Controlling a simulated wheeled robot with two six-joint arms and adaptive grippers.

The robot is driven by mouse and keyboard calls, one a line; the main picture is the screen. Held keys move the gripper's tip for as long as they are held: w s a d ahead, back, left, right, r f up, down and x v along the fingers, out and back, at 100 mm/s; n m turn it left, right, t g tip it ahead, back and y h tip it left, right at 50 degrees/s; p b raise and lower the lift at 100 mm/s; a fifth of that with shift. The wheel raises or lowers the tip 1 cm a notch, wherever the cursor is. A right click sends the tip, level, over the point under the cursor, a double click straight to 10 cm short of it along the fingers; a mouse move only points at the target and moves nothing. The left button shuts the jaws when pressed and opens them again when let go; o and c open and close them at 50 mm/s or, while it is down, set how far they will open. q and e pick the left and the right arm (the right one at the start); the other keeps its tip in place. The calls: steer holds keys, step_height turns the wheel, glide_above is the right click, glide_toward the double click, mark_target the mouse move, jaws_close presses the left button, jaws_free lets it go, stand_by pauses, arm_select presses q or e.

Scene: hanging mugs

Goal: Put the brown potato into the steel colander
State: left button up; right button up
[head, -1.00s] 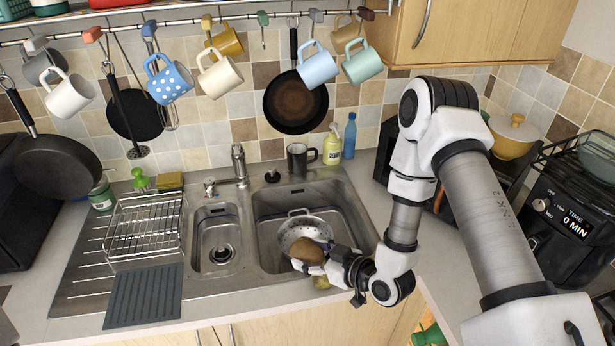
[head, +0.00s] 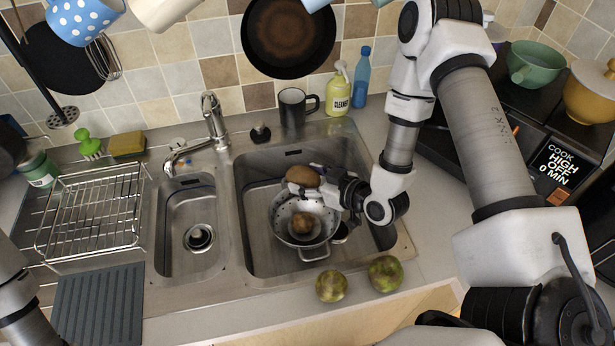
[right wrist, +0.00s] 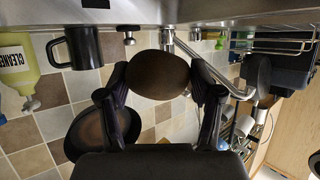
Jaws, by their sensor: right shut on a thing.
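My right gripper (head: 310,180) is shut on the brown potato (head: 301,176). It holds the potato over the far rim of the steel colander (head: 280,222), clear of the bowl's bottom. In the right wrist view the potato (right wrist: 158,75) sits between both fingers of the gripper (right wrist: 160,82). My right gripper hides part of the colander's right far side. My left gripper is out of view; only part of that arm shows at the lower left.
Two greenish-brown round items (head: 331,286) (head: 385,273) lie on the front counter edge. The tap (head: 214,120), a dark mug (head: 293,106) and the cleaner bottle (head: 339,92) stand behind the basins. A wire dish rack (head: 92,215) is at left. The small basin (head: 185,215) is empty.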

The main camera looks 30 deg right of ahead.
steer(key=shift+s+r, duration=0.15)
step_height(320, 180, down, 12)
steer(key=b, duration=1)
steer(key=o, duration=1.3)
step_height(320, 180, up, 10)
steer(key=shift+f, duration=0.1)
